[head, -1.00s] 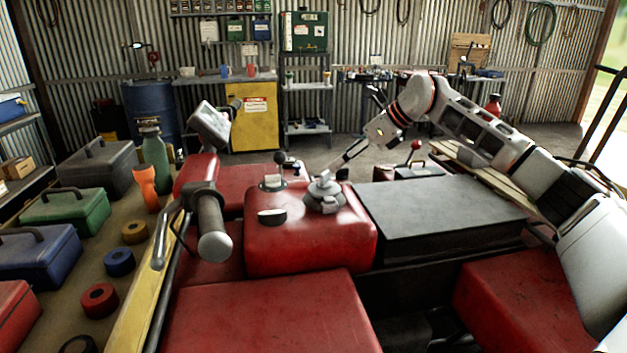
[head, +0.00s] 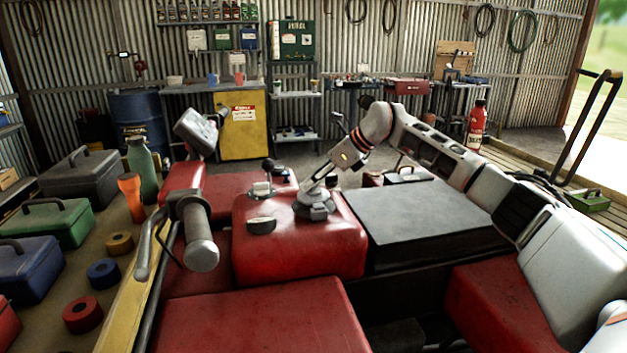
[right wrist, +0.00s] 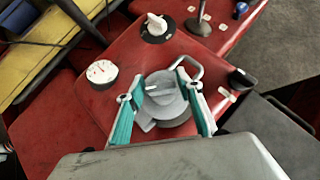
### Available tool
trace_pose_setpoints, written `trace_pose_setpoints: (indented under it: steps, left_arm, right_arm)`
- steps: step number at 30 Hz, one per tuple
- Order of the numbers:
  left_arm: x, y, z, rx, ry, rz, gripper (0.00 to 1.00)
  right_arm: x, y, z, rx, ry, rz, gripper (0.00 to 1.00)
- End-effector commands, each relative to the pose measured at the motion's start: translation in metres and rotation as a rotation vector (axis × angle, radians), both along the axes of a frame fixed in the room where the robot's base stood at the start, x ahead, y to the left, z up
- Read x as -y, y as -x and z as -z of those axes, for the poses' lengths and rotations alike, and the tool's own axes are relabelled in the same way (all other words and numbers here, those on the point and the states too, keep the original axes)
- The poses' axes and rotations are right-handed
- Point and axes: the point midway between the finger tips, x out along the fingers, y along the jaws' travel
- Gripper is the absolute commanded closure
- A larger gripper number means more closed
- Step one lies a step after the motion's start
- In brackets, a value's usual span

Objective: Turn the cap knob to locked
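The grey cap knob (right wrist: 167,100) sits on top of the red tank (right wrist: 115,45), with a raised bar across its top. In the head view the cap (head: 316,210) is partly hidden by my right gripper. My right gripper (right wrist: 158,85) is above the cap, its two teal-padded fingers spread on either side of it. A small gap shows at the left finger; I cannot tell whether the right finger touches the cap. I see no lock markings clearly.
On the tank beside the cap are a round white gauge (right wrist: 102,72) and a white knob on a black base (right wrist: 156,26). A handlebar grip (head: 201,235) stands to the left. A flat dark box (head: 425,220) lies to the right. Toolboxes line the left bench.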

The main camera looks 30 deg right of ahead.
Motion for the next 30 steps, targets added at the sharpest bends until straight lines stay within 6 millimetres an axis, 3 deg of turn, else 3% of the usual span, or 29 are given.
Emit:
trace_pose_setpoints:
  steps: [1, 3, 13, 20, 30]
  left_arm:
    - [0.000, 0.000, 0.001, -0.001, 0.000, 0.000, 0.34]
    - [0.000, 0.001, 0.001, -0.003, 0.000, 0.000, 0.34]
    - [0.001, 0.007, 0.000, -0.016, 0.003, 0.001, 0.34]
    - [0.008, 0.006, -0.028, -0.006, 0.031, 0.000, 0.34]
    - [0.011, 0.009, -0.061, -0.010, 0.044, -0.001, 0.34]
  right_arm:
    - [0.000, 0.000, 0.000, 0.000, 0.000, 0.000, 0.81]
    - [0.000, 0.000, 0.000, 0.000, 0.000, 0.000, 0.92]
    - [0.000, 0.001, -0.004, 0.000, 0.001, 0.025, 0.92]
    - [-0.001, 0.002, -0.008, 0.003, 0.002, 0.125, 0.92]
    - [-0.002, 0.001, -0.005, 0.002, 0.004, 0.397, 0.92]
